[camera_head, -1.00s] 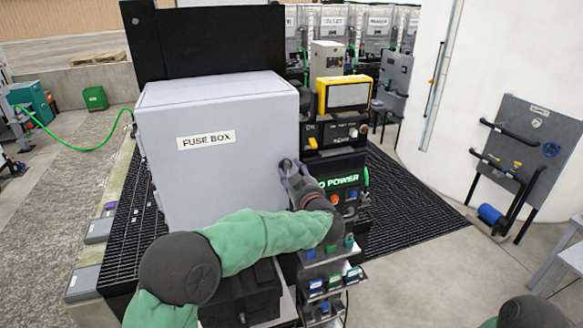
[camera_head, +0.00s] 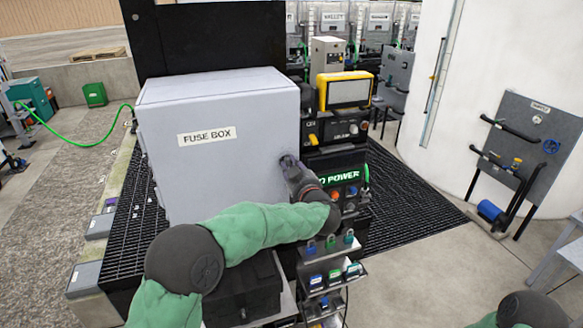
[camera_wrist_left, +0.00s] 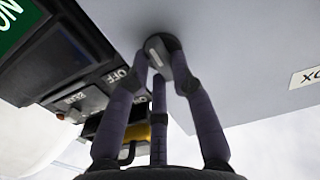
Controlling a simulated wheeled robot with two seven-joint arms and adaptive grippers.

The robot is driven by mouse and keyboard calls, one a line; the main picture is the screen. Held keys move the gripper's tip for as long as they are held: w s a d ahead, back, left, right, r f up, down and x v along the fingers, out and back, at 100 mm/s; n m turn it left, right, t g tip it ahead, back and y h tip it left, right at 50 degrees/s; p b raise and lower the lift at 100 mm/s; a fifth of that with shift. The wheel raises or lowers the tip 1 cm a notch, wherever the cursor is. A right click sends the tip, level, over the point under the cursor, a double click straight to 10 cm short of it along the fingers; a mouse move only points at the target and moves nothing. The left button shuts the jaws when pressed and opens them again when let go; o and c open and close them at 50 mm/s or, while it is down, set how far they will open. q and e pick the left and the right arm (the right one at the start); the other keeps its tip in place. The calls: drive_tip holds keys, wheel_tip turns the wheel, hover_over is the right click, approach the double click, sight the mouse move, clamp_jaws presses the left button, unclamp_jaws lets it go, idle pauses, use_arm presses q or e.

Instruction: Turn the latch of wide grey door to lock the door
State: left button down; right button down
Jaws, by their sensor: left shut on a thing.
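The wide grey door is the front of the grey fuse box (camera_head: 205,170), labelled "FUSE BOX"; it appears closed flush. Its latch (camera_wrist_left: 158,50) is a small round grey knob near the door's right edge. My left gripper (camera_head: 287,162) is at that edge, and in the left wrist view the fingers of my left gripper (camera_wrist_left: 160,68) are closed around the latch. In the head view the gripper mostly hides the latch. My right gripper is out of view; only part of my right arm shows at the bottom right corner.
A black panel with a green "POWER" sign (camera_head: 338,178) and knobs stands just right of the box. A yellow-framed unit (camera_head: 344,90) sits above it. A rack of coloured padlocks (camera_head: 332,276) stands below. Open floor (camera_head: 430,260) lies to the right.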

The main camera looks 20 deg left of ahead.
use_arm(q)
drive_tip(key=shift+f+n+b, duration=0.1)
drive_tip(key=shift+n+b, duration=0.9)
drive_tip(key=shift+b, duration=0.1)
drive_tip(key=n+b, duration=0.7)
drive_tip(key=n, duration=0.1)
drive_tip(key=shift+s+a+b, duration=0.15)
drive_tip(key=shift+a+b, duration=0.05)
drive_tip(key=shift+b, duration=0.15)
drive_tip(key=n+b, duration=0.4)
drive_tip(key=shift+a, duration=0.1)
drive_tip(key=shift+s+n+b, duration=0.1)
drive_tip(key=shift+n+b, duration=1.2)
drive_tip(key=shift+n, duration=0.6)
drive_tip(key=c, duration=1.1)
unclamp_jaws()
drive_tip(key=shift+a, duration=0.1)
drive_tip(key=shift+o, duration=0.2)
drive_tip(key=shift+s, duration=0.1)
